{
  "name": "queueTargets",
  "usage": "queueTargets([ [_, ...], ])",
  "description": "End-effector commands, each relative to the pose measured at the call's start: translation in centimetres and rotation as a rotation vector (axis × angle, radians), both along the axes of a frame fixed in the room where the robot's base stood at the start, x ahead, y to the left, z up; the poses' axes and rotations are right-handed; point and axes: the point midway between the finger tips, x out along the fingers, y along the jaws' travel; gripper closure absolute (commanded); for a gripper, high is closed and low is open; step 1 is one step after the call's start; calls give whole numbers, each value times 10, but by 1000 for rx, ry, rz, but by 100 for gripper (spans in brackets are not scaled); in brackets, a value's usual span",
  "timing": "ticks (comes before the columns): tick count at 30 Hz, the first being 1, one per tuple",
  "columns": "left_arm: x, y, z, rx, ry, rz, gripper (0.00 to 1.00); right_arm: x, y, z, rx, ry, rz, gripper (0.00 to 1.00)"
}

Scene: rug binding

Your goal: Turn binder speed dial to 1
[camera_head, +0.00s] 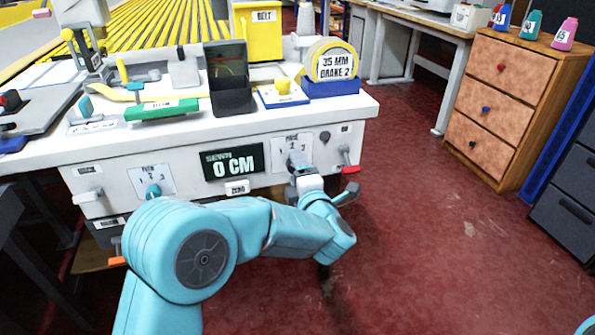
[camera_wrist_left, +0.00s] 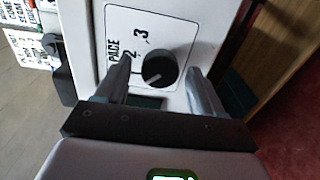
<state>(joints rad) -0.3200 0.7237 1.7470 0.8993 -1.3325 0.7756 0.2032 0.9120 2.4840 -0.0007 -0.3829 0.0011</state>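A black round dial (camera_wrist_left: 160,68) sits on a white panel marked PACE, with 2 and 3 readable; a 1 is not visible, and the left finger covers part of that side. A light mark on the dial's face points to the lower left of the wrist picture. My left gripper (camera_wrist_left: 162,88) is open, its two fingers on either side of the dial with gaps visible; contact cannot be told. In the head view my left gripper (camera_head: 301,168) is at the right-hand numbered panel (camera_head: 292,142) on the machine front, hiding most of its dial. My right gripper is out of view.
The white machine front also carries a SEWN 0 CM display (camera_head: 233,163), a ZERO button (camera_head: 237,188), a red-tipped lever (camera_head: 349,165) and a left numbered panel with a teal knob (camera_head: 153,190). A wooden drawer unit (camera_head: 515,100) stands right. Red floor is clear between.

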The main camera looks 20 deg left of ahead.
Motion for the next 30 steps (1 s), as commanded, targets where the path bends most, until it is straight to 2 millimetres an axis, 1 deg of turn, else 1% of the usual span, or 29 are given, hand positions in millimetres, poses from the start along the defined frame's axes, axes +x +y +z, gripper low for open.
queueTargets([
  [8,0,-1,0,2,0,-1,32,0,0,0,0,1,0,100],
  [11,-5,-5,1,2,0,-2,32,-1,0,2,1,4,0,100],
  [14,-19,-14,3,3,1,-5,32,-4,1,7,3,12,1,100],
  [17,-39,-29,4,3,2,-7,32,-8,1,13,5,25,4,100],
  [21,-72,-50,4,5,2,-7,32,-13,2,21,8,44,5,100],
  [24,-93,-64,3,4,1,-7,32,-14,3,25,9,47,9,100],
  [27,-110,-76,2,4,1,-6,32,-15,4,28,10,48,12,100],
  [30,-123,-85,2,2,0,-5,32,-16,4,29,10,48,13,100],
])
